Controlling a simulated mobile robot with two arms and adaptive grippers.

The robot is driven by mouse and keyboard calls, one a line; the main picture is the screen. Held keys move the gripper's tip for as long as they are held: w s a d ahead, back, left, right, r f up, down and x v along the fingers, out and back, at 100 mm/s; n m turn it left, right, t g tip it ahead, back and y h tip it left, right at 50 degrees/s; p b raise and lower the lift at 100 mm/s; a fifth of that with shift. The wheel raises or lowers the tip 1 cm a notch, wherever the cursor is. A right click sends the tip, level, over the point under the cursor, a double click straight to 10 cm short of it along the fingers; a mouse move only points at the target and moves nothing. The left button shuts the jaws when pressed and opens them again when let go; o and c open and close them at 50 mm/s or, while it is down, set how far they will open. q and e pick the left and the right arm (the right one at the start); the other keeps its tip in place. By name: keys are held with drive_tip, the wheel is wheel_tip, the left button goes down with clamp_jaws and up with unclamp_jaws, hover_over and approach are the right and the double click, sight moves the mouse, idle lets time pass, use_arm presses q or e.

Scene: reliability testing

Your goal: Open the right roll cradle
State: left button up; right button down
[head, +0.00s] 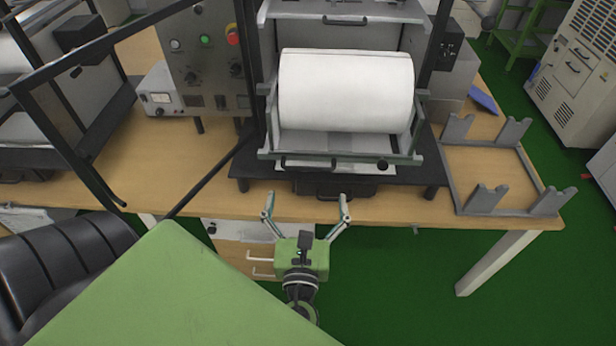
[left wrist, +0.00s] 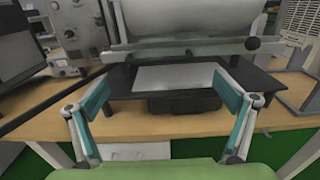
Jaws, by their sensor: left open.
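A large white roll (head: 345,92) lies level in a grey cradle (head: 345,160) on the machine in the middle of the bench. The cradle's front bar and dark round knob also show in the left wrist view, the knob (left wrist: 253,43) at the bar's right end. I cannot tell whether this cradle is latched. My left gripper (head: 306,198) is open and empty in front of the bench edge, below and in front of the cradle, touching nothing. It frames the machine's black base in the left wrist view (left wrist: 165,88). My right gripper is not in view.
A grey rack with notched posts (head: 452,185) lies on the bench's right end. A control panel (head: 205,60) with coloured buttons and a small meter box (head: 160,97) stand left. A black chair (head: 60,270) is at lower left. Green floor is clear at right front.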

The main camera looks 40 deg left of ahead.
use_arm(q)
drive_tip(key=shift+v, duration=1.85)
drive_tip(key=shift+w, duration=0.1)
drive_tip(key=s+d+f+n+g+h, duration=0.1)
drive_tip(key=s+f+n+g+h, duration=0.15)
drive_tip(key=f, duration=0.95)
drive_tip(key=s+d+f+n+g+h+b, duration=0.1)
drive_tip(key=s+d+f+n+g+h, duration=0.15)
drive_tip(key=f, duration=1.05)
drive_tip(key=s+f+n+g+h, duration=0.1)
drive_tip(key=s+f+n+g, duration=0.2)
drive_tip(key=f, duration=0.9)
drive_tip(key=s+a+f+n+g+h, duration=0.1)
drive_tip(key=s+f+n+g, duration=0.2)
drive_tip(key=s+f+n, duration=0.6)
drive_tip(key=s+a+f+n+g+h+b, duration=0.1)
drive_tip(key=s+f+n+g+h, duration=0.1)
drive_tip(key=s+f+n, duration=0.8)
drive_tip(key=s+f+g, duration=0.1)
drive_tip(key=s, duration=0.2)
drive_tip(key=shift+s+a+f, duration=0.2)
drive_tip(key=shift+a+f, duration=0.15)
drive_tip(key=shift+a, duration=0.05)
